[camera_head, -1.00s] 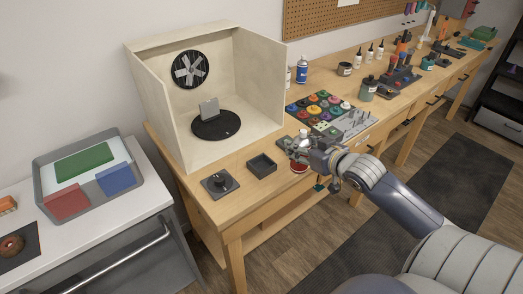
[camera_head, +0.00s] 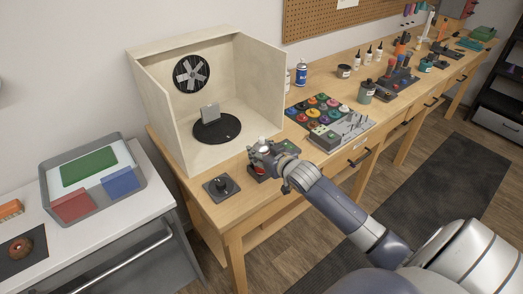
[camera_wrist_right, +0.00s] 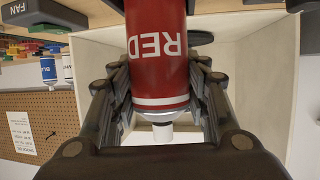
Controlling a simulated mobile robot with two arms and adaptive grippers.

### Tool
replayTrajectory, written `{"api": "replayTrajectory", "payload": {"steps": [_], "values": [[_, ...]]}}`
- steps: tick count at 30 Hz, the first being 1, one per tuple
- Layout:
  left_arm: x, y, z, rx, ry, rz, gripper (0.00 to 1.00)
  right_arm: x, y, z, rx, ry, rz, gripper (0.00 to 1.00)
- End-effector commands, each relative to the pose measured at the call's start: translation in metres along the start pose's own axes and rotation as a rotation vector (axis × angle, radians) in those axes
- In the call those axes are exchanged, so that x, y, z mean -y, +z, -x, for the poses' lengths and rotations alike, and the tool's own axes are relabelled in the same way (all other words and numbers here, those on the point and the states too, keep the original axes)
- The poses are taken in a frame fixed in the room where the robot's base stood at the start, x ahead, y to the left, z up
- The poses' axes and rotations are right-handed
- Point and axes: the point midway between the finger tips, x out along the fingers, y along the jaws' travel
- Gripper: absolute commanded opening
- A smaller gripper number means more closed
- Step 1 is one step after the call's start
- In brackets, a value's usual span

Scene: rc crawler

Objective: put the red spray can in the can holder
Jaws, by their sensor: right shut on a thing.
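The red spray can (camera_wrist_right: 158,65) is held in my right gripper (camera_head: 262,158), with its "RED" label and white nozzle cap showing upside down in the right wrist view. The fingers of the right gripper (camera_wrist_right: 158,100) close on both sides of the can. My left gripper is not in view.
A wooden spray booth (camera_head: 262,85) with a black turntable (camera_head: 230,137) stands behind. Paint pots (camera_head: 318,108) stand farther right.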

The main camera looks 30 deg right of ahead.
Motion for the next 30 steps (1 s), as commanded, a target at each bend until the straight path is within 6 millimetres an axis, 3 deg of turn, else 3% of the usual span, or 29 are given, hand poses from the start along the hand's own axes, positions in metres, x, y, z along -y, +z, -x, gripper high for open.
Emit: {"api": "replayTrajectory", "payload": {"steps": [11,12,14,15,25,30], "values": [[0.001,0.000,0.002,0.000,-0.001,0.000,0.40,0.000,0.006,-0.003,-0.004,0.000,0.001,0.15],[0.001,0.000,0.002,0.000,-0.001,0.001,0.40,0.000,0.007,-0.003,-0.003,0.000,0.001,0.47],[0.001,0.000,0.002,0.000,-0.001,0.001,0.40,0.000,0.006,-0.003,-0.003,0.000,0.001,0.61],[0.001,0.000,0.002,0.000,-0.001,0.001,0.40,0.000,0.006,-0.003,-0.003,0.000,0.001,0.63],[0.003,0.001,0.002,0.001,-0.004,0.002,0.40,0.000,0.005,-0.002,-0.003,0.000,0.001,0.63],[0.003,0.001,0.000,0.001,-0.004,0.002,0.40,0.000,0.007,0.009,-0.003,-0.001,0.000,0.63]]}}
